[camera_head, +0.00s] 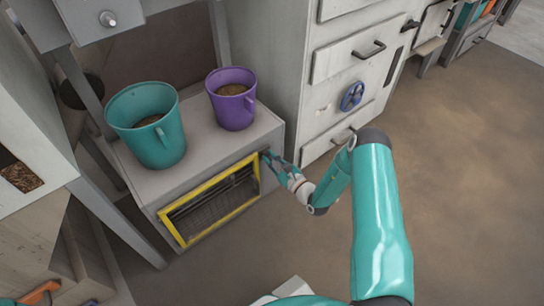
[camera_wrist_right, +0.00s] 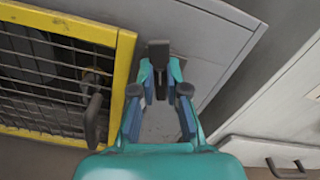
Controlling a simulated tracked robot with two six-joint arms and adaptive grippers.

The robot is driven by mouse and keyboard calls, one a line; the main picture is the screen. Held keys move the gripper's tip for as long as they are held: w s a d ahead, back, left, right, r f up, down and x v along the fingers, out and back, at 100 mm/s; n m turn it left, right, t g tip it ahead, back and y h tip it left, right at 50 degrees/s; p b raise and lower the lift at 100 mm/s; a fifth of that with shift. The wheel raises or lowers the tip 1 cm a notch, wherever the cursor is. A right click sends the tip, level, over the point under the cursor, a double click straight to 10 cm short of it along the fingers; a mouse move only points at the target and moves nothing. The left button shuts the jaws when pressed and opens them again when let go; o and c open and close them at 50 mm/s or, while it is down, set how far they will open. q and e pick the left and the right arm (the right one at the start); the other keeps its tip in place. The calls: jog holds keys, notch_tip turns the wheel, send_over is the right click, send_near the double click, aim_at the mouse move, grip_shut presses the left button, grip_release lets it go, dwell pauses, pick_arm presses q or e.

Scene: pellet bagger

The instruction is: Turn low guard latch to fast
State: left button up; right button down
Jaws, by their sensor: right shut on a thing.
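The low guard (camera_head: 212,200) is a yellow-framed mesh panel on the front of the low grey cabinet, and it stands flat against that front. Its yellow frame also shows at the left in the right wrist view (camera_wrist_right: 122,75). The latch (camera_wrist_right: 158,50) is a small dark piece on the grey front just right of the frame. My right gripper (camera_head: 268,157) reaches it from the right, and its fingertips (camera_wrist_right: 160,78) are shut on the latch. The fingers hide part of the latch, so its exact angle is hard to tell. My left gripper is not in view.
A teal bucket (camera_head: 165,152) and a purple bucket (camera_head: 234,112) stand on the grey cabinet top (camera_head: 195,172). A drawer cabinet (camera_head: 335,95) with a blue handwheel (camera_head: 352,96) stands close on the right. A dark handle (camera_wrist_right: 93,118) shows at the mesh. The floor in front is clear.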

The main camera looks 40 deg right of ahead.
jog(key=n, duration=0.2)
jog(key=n+p, duration=0.1)
jog(key=n, duration=0.2)
jog(key=a+n+p, duration=0.1)
jog(key=n, duration=0.1)
jog(key=shift+s+a+f, duration=0.1)
jog(key=shift+f, duration=0.3)
jog(key=n, duration=0.2)
jog(key=n+p, duration=0.1)
jog(key=n, duration=0.1)
jog(key=shift+a+f, duration=0.15)
jog(key=shift+f, duration=0.1)
jog(key=shift+a+f+n+p, duration=0.1)
jog(key=shift+f+n+p, duration=0.1)
jog(key=shift+n, duration=0.55)
jog(key=shift+f+n+p, duration=0.15)
jog(key=shift+n+p, duration=0.05)
jog(key=shift+n, duration=0.55)
jog(key=shift+f, duration=0.1)
jog(key=c, duration=1.2)
grip_release()
jog(key=shift+c, duration=0.2)
jog(key=shift+o, duration=0.3)
